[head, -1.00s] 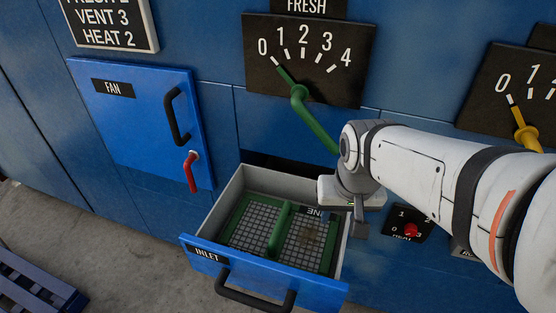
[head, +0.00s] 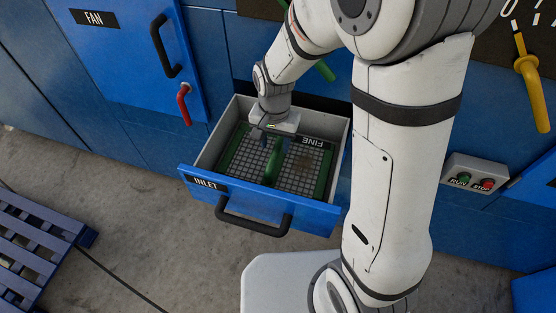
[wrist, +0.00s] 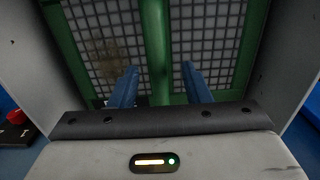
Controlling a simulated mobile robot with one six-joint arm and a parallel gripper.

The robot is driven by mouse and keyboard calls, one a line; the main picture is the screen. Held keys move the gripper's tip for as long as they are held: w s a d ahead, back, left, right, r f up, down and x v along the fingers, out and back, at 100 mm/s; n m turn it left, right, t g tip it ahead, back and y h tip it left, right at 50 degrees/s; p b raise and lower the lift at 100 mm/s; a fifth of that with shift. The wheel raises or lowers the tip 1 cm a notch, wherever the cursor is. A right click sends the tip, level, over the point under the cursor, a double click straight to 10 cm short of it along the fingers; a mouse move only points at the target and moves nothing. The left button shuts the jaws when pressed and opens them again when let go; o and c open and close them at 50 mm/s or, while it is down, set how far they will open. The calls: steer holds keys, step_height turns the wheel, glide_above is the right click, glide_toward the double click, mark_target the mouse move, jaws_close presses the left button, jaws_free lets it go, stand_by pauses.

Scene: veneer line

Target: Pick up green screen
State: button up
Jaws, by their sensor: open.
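The green screen (head: 231,155) lies in the open INLET drawer (head: 340,160). It has a green frame, a grey mesh, a raised green bar across its middle and a FINE label. In the wrist view the green bar (wrist: 155,45) runs away between two mesh panels. My gripper (wrist: 158,78) is open, with its two blue-grey fingers on either side of the bar's line. In the head view my gripper (head: 267,138) is over the drawer at the bar's far end. I cannot tell whether the fingers touch the screen. A brown patch marks the mesh on one side.
The drawer walls stand close around my gripper. A RUN/STOP button box (head: 474,180) is at right. A blue pallet (head: 35,245) lies on the floor at lower left.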

mark_target(276, 149)
steer(key=shift+d+f, duration=0.1)
steer(key=shift+f, duration=1.85)
steer(key=shift+c, duration=0.4)
jaws_close()
